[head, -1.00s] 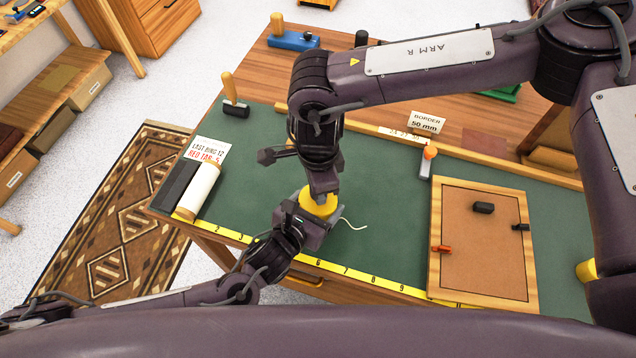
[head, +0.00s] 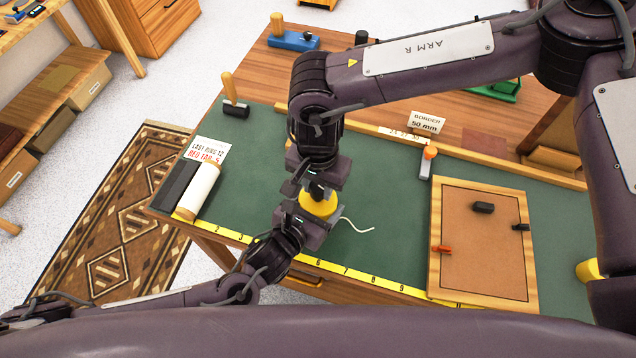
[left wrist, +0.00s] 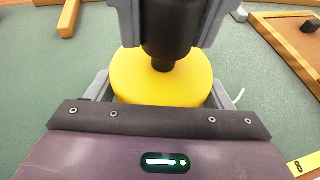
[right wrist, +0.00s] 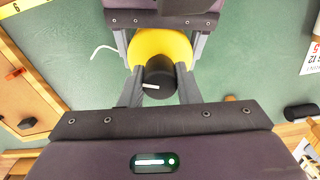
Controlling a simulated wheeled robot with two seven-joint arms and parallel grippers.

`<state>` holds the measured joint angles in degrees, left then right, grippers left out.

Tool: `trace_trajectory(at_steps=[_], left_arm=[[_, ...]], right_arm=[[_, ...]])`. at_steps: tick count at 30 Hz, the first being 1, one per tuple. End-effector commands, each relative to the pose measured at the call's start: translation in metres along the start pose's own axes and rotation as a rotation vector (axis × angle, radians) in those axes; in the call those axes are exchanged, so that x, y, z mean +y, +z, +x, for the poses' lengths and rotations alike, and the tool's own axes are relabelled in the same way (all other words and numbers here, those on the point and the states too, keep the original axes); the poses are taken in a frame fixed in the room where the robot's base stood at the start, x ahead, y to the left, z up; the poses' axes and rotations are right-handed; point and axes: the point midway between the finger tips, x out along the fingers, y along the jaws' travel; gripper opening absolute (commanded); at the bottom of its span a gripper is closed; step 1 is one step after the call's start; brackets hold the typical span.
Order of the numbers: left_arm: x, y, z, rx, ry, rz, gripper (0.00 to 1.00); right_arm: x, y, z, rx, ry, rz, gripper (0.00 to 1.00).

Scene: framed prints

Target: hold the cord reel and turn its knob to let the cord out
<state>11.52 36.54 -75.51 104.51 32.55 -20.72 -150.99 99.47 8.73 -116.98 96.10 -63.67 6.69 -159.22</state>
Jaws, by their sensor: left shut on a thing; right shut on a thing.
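The yellow cord reel (head: 318,205) is over the green mat near the table's front edge. My left gripper (head: 305,222) is shut on the reel's body; its fingers flank the yellow disc (left wrist: 162,88) in the left wrist view. A black knob (right wrist: 159,80) stands on top of the reel. My right gripper (right wrist: 158,92) is shut on this knob, with a finger on each side; a white mark shows on the knob. A pale cord (head: 357,226) comes out of the reel's right side and trails over the mat, its end free.
A cork board in a wooden frame (head: 434,235) lies to the right. A yellow ruler strip (head: 385,281) runs along the front edge. A white roll (head: 197,188) lies at the left. The green mat (head: 385,195) is bare between reel and board.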

Motion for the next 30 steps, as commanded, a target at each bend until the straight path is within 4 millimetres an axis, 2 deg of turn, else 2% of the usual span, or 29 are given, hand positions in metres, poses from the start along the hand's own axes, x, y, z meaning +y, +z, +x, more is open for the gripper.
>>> trace_trajectory(at_steps=[10, 26, 27, 30], left_arm=[[0.0013, -0.0007, 0.0003, 0.002, 0.003, 0.001, 0.4], [0.0018, -0.0007, 0.0005, 0.002, 0.004, 0.001, 0.4], [0.0018, -0.0007, 0.0005, 0.002, 0.004, 0.001, 0.4], [0.0017, -0.0007, 0.0004, 0.002, 0.004, 0.001, 0.4]], right_arm=[[-0.0006, 0.0022, -0.0006, -0.004, -0.001, -0.141, 0.07], [-0.0006, 0.0026, -0.0006, -0.005, -0.001, -0.163, 0.07], [-0.0006, 0.0026, -0.0006, -0.006, -0.001, -0.163, 0.32], [-0.0005, 0.0023, -0.0005, -0.005, -0.001, -0.162, 0.45]])
